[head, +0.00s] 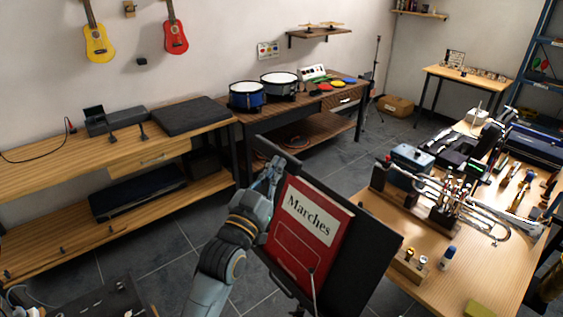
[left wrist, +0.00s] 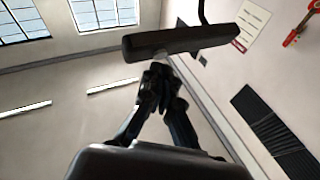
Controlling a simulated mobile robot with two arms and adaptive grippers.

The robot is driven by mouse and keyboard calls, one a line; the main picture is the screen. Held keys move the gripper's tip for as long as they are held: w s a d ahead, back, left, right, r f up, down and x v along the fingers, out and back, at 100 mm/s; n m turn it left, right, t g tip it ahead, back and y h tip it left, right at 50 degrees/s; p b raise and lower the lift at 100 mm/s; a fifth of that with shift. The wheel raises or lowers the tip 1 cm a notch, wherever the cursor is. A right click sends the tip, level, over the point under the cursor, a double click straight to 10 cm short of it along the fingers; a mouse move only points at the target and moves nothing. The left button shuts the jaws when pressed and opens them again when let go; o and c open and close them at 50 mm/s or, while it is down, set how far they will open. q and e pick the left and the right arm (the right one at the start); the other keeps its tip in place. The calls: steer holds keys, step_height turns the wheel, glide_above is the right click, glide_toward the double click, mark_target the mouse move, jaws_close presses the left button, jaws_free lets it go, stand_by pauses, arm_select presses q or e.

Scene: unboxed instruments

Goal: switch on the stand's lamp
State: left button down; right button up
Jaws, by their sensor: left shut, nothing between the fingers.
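The black music stand (head: 372,245) stands in front of me, tilted, with a red "Marches" book (head: 306,232) on its desk. A dark bar that looks like the stand's lamp (head: 268,148) sits at the desk's upper left edge. In the left wrist view the lamp (left wrist: 190,42) is a long black bar on a thin curved neck. My left gripper (head: 274,170) is shut and empty. Its fingertips (left wrist: 160,68) are right by the lamp bar; I cannot tell if they touch. No glow shows on the lamp, and its switch cannot be made out. My right gripper is out of view.
A crowded workbench (head: 385,285) with instruments and tools stands close on the right. A wooden bench (head: 60,151) is on the left, and a drum table (head: 300,108) is at the back. Grey floor (head: 150,260) is free between the stand and the left bench.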

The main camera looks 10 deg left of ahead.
arm_select(q)
steer(key=shift+w+d, duration=0.1)
steer(key=shift+w+d+f, duration=0.15)
steer(key=shift+w, duration=0.05)
steer(key=shift+s+a+p, duration=0.25)
steer(key=shift+s+p, duration=0.05)
steer(key=shift+p, duration=0.1)
steer(key=shift+r, duration=0.2)
steer(key=s+a+p, duration=0.1)
steer(key=s+a+r+p, duration=0.1)
steer(key=s, duration=0.1)
steer(key=s+a+r+p, duration=0.1)
steer(key=shift+s+a+r, duration=0.1)
steer(key=shift+s+a, duration=0.1)
stand_by(0.4)
